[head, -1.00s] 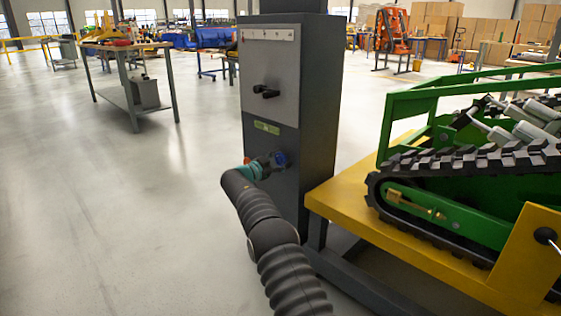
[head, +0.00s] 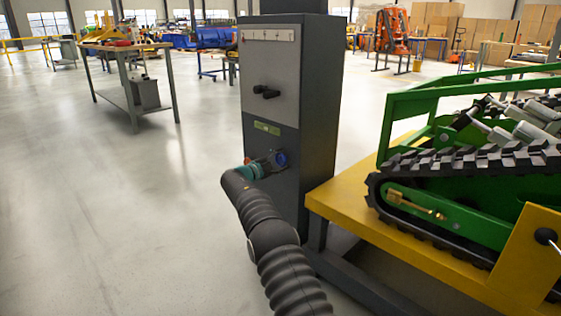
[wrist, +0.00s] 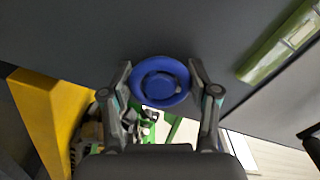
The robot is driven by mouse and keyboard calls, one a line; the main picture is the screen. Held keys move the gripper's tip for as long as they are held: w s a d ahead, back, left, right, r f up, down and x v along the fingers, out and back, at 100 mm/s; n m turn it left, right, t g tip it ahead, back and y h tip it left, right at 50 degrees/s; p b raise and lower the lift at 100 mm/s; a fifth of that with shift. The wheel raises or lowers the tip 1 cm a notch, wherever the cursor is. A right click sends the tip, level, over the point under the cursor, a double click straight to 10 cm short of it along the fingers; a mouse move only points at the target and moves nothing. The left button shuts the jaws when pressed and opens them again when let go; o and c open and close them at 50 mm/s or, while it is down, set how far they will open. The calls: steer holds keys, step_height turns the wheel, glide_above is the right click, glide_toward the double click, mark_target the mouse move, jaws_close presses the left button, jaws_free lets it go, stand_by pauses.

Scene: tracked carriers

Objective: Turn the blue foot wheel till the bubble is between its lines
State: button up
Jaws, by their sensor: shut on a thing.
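The blue foot wheel (wrist: 160,81) sits on the front of the dark cabinet. In the wrist view its round face lies between the two fingers of my gripper (wrist: 161,84), which is shut on its rim. In the head view the wheel (head: 281,159) is small, at the end of my arm low on the cabinet front. A green vial strip (wrist: 282,45) shows at the upper right of the wrist view, and above the wheel in the head view (head: 267,128). I cannot make out the bubble or its lines.
The dark cabinet (head: 318,120) has black knobs (head: 266,92) higher up. The yellow bench (head: 345,197) with a green tracked carrier (head: 460,205) stands close on the right. A red part (head: 248,160) is beside the wheel.

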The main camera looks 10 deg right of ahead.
stand_by(0.4)
steer(key=o, duration=1.2)
